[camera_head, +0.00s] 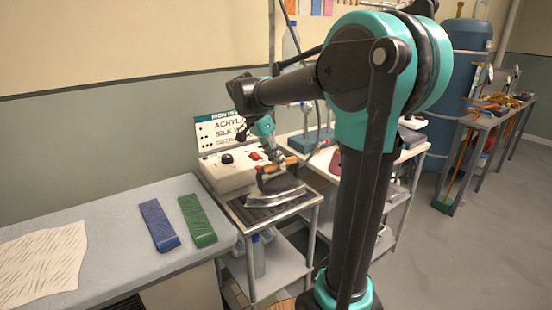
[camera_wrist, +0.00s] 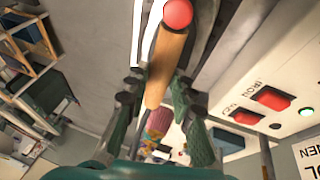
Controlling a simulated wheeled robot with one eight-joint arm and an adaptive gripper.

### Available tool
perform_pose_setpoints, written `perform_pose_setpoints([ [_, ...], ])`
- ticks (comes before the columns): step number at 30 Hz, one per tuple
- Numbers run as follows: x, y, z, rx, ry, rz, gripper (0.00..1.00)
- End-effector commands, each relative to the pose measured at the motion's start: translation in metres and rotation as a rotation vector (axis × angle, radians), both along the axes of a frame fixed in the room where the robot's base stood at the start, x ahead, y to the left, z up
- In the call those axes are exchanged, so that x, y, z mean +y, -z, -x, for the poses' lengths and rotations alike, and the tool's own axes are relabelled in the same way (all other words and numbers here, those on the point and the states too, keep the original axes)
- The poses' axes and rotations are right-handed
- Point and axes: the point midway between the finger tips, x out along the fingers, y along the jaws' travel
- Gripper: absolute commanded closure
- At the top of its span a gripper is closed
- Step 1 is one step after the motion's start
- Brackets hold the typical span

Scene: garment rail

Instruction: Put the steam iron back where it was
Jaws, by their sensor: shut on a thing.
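The steam iron (camera_head: 280,192) has a dark metal body and a wooden handle. In the head view it is over a dark ribbed rest (camera_head: 250,214) on top of a small metal trolley. I cannot tell whether its sole touches the rest. My gripper (camera_head: 272,162) comes down from above and is shut on the handle. In the wrist view the wooden handle (camera_wrist: 167,62), with a red knob at its end, passes between the fingers of my gripper (camera_wrist: 158,100). The fingers partly hide the handle.
A control box (camera_head: 228,170) with red switches and a sign stands behind the iron. The ironing table (camera_head: 110,232) at left holds a blue pad (camera_head: 158,222), a green pad (camera_head: 197,219) and pale cloth (camera_head: 40,262). A white-topped bench lies right, partly behind my arm.

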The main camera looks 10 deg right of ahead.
Motion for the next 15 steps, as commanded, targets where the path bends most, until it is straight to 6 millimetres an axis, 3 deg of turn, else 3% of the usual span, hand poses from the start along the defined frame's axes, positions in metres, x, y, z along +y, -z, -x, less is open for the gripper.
perform_pose_setpoints([
  [1, 0.0002, 0.0006, -0.0006, 0.0, 0.0, 0.0, 0.74],
  [6, 0.0001, 0.0004, -0.0003, 0.0, 0.0, 0.0, 0.56],
  [15, 0.0, -0.0013, 0.0, 0.0, 0.0, 0.0, 0.56],
])
